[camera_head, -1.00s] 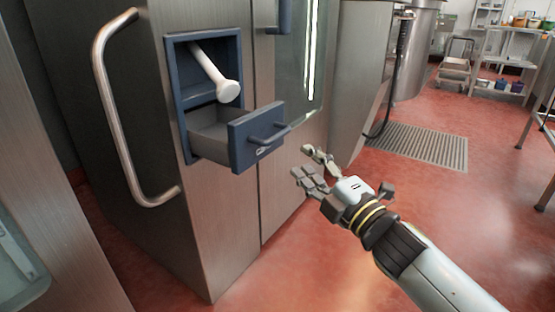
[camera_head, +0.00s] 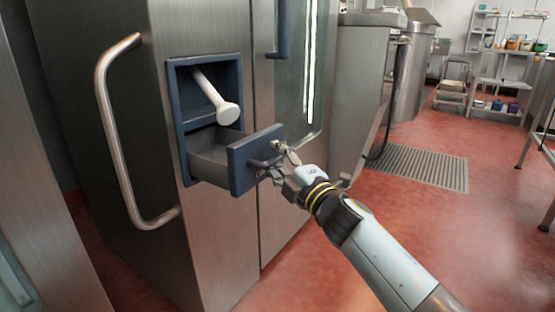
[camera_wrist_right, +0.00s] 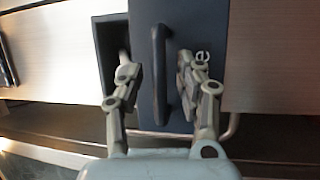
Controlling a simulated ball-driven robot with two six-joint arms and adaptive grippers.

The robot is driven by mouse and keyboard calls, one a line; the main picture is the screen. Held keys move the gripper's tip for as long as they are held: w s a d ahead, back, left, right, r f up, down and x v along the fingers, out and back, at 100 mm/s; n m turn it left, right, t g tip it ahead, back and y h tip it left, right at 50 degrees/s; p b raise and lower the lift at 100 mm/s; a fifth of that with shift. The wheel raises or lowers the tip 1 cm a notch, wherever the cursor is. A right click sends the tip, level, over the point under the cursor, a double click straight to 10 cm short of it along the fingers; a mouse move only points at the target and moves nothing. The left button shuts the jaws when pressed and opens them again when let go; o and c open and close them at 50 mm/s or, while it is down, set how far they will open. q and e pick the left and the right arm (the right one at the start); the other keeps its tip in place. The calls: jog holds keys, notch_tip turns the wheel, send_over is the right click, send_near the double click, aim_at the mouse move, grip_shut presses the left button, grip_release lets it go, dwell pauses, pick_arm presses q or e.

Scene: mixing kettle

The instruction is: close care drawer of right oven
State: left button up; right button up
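The care drawer (camera_head: 240,174) is a blue-fronted drawer pulled out of a blue-framed recess in the steel oven (camera_head: 222,240). Its bar handle (camera_head: 262,161) faces my right gripper (camera_head: 281,160). In the right wrist view the drawer front (camera_wrist_right: 178,25) fills the middle. The handle (camera_wrist_right: 160,75) stands between the two spread finger groups of the right gripper (camera_wrist_right: 159,80), with gaps on both sides. The fingertips are at the drawer front; I cannot tell whether they touch it. My left gripper is out of view.
A white rod with a round end (camera_head: 227,112) hangs inside the recess above the drawer. A large curved steel handle (camera_head: 118,150) stands out at the left. A floor grate (camera_head: 425,156) and steel shelves (camera_head: 495,65) lie to the right. The red floor between is open.

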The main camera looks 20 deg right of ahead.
grip_shut()
dwell(0.4)
